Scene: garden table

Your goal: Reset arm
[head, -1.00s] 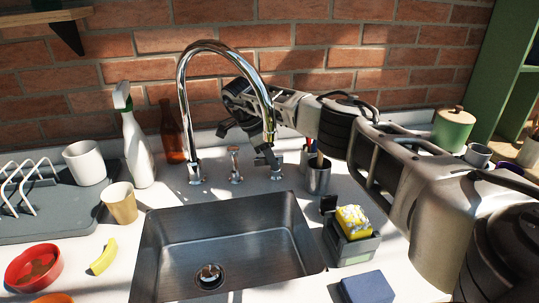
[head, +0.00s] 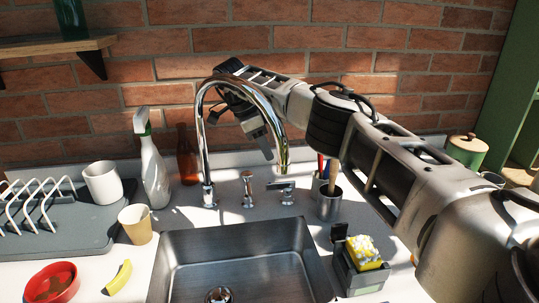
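My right arm reaches in from the right across the counter. Its gripper (head: 262,140) is behind the arc of the chrome faucet (head: 203,135), above the counter near the brick wall. One dark finger points down; the faucet hides part of the gripper, so I cannot tell whether it is open or shut. I see nothing held in it. My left gripper is not in view.
The steel sink (head: 240,262) lies in front of the faucet. A spray bottle (head: 153,168), brown bottle (head: 188,155), white mug (head: 102,183) and tan cup (head: 136,223) stand left. A brush cup (head: 329,204) and sponge holder (head: 355,275) sit right, below my arm.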

